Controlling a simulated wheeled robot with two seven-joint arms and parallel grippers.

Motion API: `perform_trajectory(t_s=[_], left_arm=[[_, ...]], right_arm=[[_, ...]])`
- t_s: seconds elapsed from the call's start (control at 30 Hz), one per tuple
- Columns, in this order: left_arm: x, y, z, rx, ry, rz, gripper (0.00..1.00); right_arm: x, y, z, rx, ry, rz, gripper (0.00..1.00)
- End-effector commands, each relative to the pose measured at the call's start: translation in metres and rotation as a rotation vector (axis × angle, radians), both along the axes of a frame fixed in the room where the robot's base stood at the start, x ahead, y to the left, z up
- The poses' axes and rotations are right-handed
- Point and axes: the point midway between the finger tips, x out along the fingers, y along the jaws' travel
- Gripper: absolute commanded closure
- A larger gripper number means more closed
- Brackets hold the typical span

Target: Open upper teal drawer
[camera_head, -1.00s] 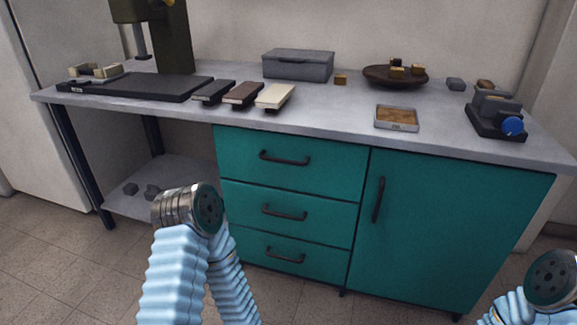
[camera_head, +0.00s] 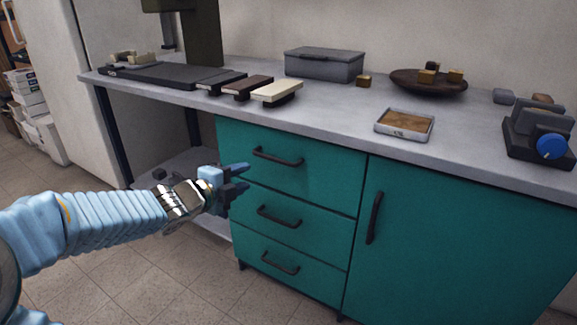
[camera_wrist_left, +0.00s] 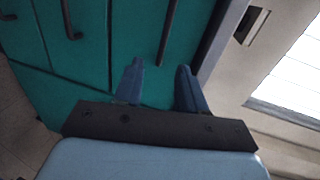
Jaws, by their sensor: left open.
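The upper teal drawer (camera_head: 320,180) is shut, flush under the worktop. Its dark bar handle (camera_head: 277,156) lies across the front and also shows in the left wrist view (camera_wrist_left: 168,32). My left gripper (camera_head: 240,179) is open and empty at the left side of the drawer fronts, a little lower and left of the upper handle, apart from it. In the left wrist view, the two blue fingers (camera_wrist_left: 160,86) point toward the teal front, with the upper handle beyond them. My right gripper is out of view.
Two more teal drawers (camera_head: 306,238) sit below, with dark handles (camera_head: 279,217), and a teal cupboard door (camera_head: 460,240) is to the right. The grey worktop (camera_head: 340,118) above holds trays, blocks and a grey box (camera_head: 325,65). Open shelf space lies left of the drawers.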

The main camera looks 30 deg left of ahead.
Motion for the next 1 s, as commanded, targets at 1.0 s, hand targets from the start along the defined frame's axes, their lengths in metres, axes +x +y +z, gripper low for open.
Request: perform_trajectory(t_s=[1.0], left_arm=[[0.131, -0.007, -0.02, 0.038, -0.019, -0.003, 0.6]], right_arm=[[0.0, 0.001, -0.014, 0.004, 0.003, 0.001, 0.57]])
